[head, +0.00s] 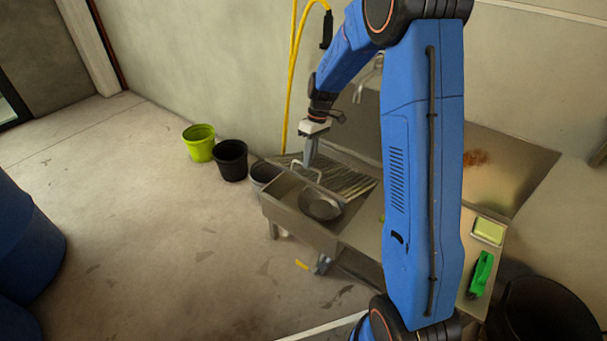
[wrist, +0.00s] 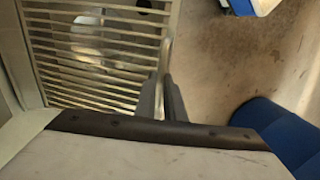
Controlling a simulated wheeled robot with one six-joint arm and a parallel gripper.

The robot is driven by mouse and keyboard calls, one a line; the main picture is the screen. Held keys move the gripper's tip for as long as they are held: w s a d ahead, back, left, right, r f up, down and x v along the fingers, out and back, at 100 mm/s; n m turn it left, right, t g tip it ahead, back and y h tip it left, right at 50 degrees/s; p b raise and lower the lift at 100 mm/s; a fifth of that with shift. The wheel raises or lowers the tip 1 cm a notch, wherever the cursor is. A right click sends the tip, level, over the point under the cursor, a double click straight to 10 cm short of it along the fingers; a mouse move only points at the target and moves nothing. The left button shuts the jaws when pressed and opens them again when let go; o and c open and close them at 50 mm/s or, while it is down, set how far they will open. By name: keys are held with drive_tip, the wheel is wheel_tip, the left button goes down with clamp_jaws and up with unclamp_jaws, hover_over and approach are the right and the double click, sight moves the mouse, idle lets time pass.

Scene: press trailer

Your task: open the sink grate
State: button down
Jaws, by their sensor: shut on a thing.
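The sink grate (head: 352,178) is a panel of parallel metal slats over the back part of the metal sink (head: 300,228). A pale bent handle (head: 304,167) stands at its left side. My gripper (head: 310,162) points down at this handle and is shut on it. In the wrist view the slats of the grate (wrist: 60,62) fill the upper left. The handle (wrist: 168,52) runs between my fingertips (wrist: 167,82) there. Whether the grate is tilted or flat is hard to tell.
A round pan (head: 320,204) sits in the open front part of the sink. Black (head: 231,160) and lime (head: 199,143) buckets stand left of it. A yellow hose (head: 291,80) hangs behind my gripper. A green tool (head: 480,272) lies right.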

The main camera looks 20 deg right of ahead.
drive_tip(key=w+d+r, duration=0.2)
drive_tip(key=d+r, duration=0.1)
drive_tip(key=r, duration=0.1)
drive_tip(key=shift+w+d+r, duration=0.2)
drive_tip(key=shift+w+d, duration=0.05)
drive_tip(key=shift+d, duration=0.05)
drive_tip(key=c, duration=1.8)
unclamp_jaws()
drive_tip(key=shift+d+f, duration=0.1)
drive_tip(key=shift+f, duration=0.05)
drive_tip(key=shift+c, duration=0.2)
drive_tip(key=v, duration=1.7)
drive_tip(key=shift+w+d, duration=0.3)
drive_tip(key=shift+w, duration=0.05)
